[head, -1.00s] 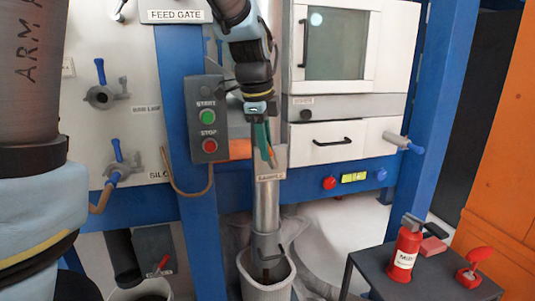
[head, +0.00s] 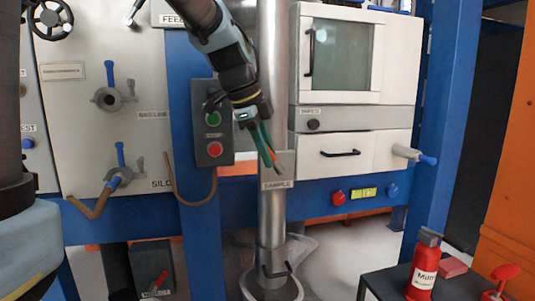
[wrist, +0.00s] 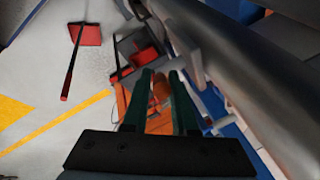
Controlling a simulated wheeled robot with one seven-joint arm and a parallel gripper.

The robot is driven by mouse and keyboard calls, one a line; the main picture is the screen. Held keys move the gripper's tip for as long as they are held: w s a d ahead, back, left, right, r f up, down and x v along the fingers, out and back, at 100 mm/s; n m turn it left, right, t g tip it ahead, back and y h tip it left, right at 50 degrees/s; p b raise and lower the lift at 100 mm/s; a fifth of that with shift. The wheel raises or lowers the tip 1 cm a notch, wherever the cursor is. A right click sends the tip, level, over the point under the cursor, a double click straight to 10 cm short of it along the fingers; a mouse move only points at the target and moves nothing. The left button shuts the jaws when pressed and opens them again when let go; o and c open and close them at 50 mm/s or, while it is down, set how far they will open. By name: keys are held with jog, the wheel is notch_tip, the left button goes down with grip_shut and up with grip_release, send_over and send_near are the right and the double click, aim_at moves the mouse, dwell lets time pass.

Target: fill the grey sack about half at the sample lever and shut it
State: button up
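The grey sack (head: 246,289) hangs open around the foot of the steel sample pipe (head: 271,215), cut off by the bottom edge of the head view. Its contents cannot be seen. The dark sample lever (head: 279,269) sits on the collar at the pipe's lower end. My gripper (head: 271,162) has green fingers and is in front of the pipe near the SAMPLE sign (head: 277,184), well above the lever and sack. In the wrist view the fingers (wrist: 160,78) stand apart, with an orange-brown patch visible between them; nothing is clearly held.
A START/STOP box (head: 213,125) is left of the pipe. A dark table (head: 385,284) at the lower right bears a red bottle (head: 423,265) and a red stamp-like object (head: 502,275). A red-headed tool (wrist: 85,35) lies on the floor in the wrist view.

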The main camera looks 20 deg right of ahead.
jog(key=o, duration=0.4)
jog(key=shift+r, duration=0.1)
jog(key=v, duration=1)
jog(key=shift+a+r+b, duration=0.15)
jog(key=shift+r+b, duration=0.15)
jog(key=shift+b, duration=0.05)
